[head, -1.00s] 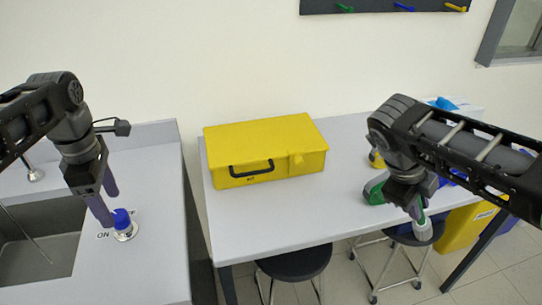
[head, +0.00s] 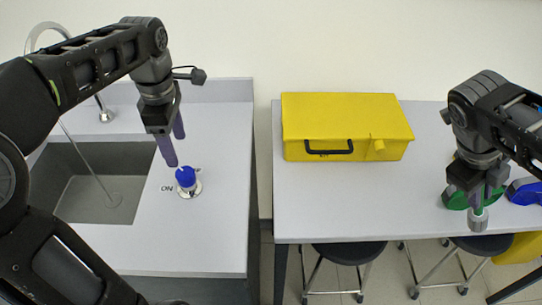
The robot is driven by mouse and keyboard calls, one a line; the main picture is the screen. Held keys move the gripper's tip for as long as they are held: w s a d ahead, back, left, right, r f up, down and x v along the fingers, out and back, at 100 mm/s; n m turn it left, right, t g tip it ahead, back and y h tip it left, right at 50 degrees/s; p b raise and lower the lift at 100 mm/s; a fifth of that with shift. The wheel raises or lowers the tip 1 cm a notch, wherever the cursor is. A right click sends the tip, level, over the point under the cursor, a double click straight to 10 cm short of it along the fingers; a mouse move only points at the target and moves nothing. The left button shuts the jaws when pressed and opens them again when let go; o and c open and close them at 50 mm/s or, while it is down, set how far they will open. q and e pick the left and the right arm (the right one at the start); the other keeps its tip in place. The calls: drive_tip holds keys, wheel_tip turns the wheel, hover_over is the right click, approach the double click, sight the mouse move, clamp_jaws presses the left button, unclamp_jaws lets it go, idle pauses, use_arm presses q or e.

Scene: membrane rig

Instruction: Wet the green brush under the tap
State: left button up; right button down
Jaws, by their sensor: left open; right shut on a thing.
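My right gripper (head: 474,198) is shut on the green brush, at the front edge of the right table. The brush's pale grey head (head: 477,220) points down below the fingers; most of its handle is hidden by the gripper. My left gripper (head: 172,146) is open and empty, just above and behind the blue knob (head: 186,178) beside the "ON" mark. The chrome tap (head: 42,38) arches at the far left, partly behind my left arm. A thin line like a water stream (head: 88,163) runs down into the sink (head: 132,165).
A yellow case (head: 345,118) lies on the right table (head: 365,205). A green object (head: 455,199) and a blue one (head: 524,192) sit at its right. A gap separates the table from the sink counter (head: 210,245). Stools (head: 357,252) stand below the table.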

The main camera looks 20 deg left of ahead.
sight(184, 172)
use_arm(q)
wheel_tip(184, 172, down, 10)
drive_tip(key=shift+r+p, duration=0.2)
drive_tip(key=shift+p, duration=0.1)
drive_tip(key=shift+c, duration=0.3)
drive_tip(key=c, duration=1.3)
